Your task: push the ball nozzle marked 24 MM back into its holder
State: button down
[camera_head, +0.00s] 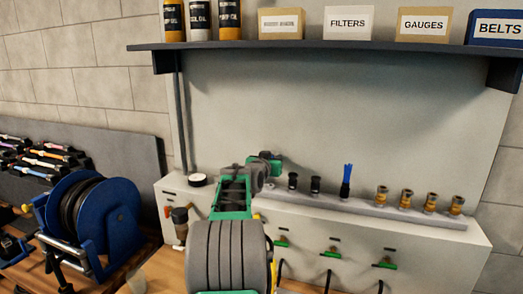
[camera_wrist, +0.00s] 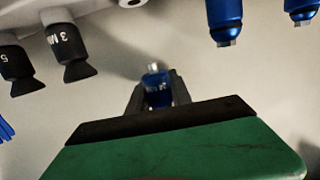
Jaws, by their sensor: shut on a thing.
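My gripper (camera_wrist: 157,96) has its two dark fingers on either side of a small blue nozzle (camera_wrist: 155,80) with a metal tip, and is shut on it. The nozzle bears a pale marking that is too small to read. In the head view my gripper (camera_head: 270,160) is at the left end of the bench rail, with the held nozzle hidden. I cannot tell whether the nozzle touches a holder.
In the wrist view, black nozzles (camera_wrist: 75,55) are at upper left and blue nozzles (camera_wrist: 224,20) at upper right. The head view shows a grey rail (camera_head: 355,207) with black nozzles (camera_head: 315,186), a blue brush (camera_head: 346,182) and several brass fittings (camera_head: 407,198). A shelf (camera_head: 330,46) runs above.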

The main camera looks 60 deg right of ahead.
jog(key=shift+s+d+r, duration=0.15)
jog(key=shift+s, duration=0.05)
jog(key=shift+w, duration=0.15)
jog(key=shift+f+b, duration=0.95)
jog(key=shift+f, duration=2)
jog(key=shift+a+b, duration=0.2)
jog(key=shift+b, duration=1.3)
jog(key=shift+f+b, duration=0.5)
jog(key=shift+b, duration=0.05)
jog(key=c, duration=1.1)
grip_release()
